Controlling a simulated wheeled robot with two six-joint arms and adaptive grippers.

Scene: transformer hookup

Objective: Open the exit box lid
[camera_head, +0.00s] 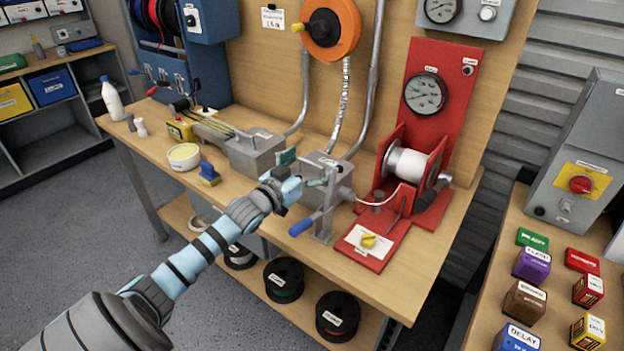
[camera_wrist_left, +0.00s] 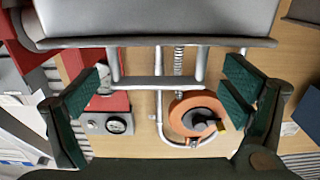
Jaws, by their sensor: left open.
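A grey metal box (camera_head: 322,166), which I take to be the exit box, stands on the wooden bench left of the red winch stand. My left gripper (camera_head: 303,170) is at its front, with green fingertips open. In the left wrist view the open gripper (camera_wrist_left: 165,88) faces a grey lid or panel (camera_wrist_left: 155,18) with a U-shaped bar handle (camera_wrist_left: 155,82). The handle lies between the two fingers, with a gap to each. The gripper and arm partly hide the box front in the head view. My right gripper is out of view.
A second grey box (camera_head: 255,153) stands to the left. A white bowl (camera_head: 184,157) and blue tool (camera_head: 208,174) lie further left. An orange reel (camera_head: 330,28) hangs behind.

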